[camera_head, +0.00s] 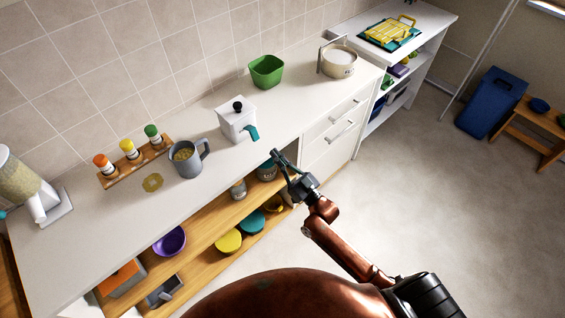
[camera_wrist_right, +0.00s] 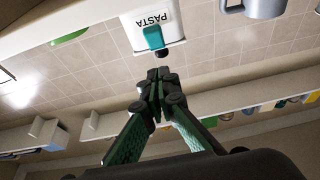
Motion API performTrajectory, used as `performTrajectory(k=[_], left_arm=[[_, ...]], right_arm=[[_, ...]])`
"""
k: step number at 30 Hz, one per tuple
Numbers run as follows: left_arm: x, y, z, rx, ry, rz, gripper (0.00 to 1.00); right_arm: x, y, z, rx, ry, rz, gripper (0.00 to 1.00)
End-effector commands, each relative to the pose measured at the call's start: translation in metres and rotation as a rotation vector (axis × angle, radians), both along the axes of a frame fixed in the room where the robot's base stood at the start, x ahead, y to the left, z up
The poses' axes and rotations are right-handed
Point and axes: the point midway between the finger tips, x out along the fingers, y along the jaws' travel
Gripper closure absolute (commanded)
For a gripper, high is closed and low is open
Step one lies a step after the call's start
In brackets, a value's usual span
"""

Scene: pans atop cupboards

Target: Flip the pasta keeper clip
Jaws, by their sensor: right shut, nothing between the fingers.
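The pasta keeper is a white canister (camera_head: 238,120) with a black knob on top and a teal clip (camera_head: 251,133) on its front right side. It stands on the white counter. In the right wrist view the canister (camera_wrist_right: 160,24) appears upside down with the word PASTA, and its teal clip (camera_wrist_right: 153,37) hangs over the face. My right gripper (camera_head: 275,155) is shut and empty, just in front of the counter edge, apart from the clip. In the wrist view its fingertips (camera_wrist_right: 158,75) are together, pointing toward the canister. My left gripper is not in view.
On the counter (camera_head: 85,240), a grey mug (camera_head: 187,160) stands left of the canister, and a green container (camera_head: 266,71) and a pot (camera_head: 338,62) stand right of it. A spice rack (camera_head: 135,163) is at the wall. Open shelves with bowls lie below. The counter front edge is close to my gripper.

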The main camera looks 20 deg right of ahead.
Motion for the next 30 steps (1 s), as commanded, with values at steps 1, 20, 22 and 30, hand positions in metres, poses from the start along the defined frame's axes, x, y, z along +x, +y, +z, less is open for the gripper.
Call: performTrajectory(k=[1,20,22,30], left_arm=[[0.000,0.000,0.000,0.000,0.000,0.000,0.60],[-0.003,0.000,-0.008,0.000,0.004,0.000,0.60],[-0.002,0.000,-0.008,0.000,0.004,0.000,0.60],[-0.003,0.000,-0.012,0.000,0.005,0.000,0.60]], right_arm=[[0.011,0.004,0.006,0.002,-0.003,0.000,1.00],[0.071,0.026,-0.004,0.000,0.001,0.000,1.00],[0.071,0.026,-0.004,0.000,0.001,0.000,1.00],[0.075,0.027,-0.011,0.001,0.002,-0.001,1.00]])
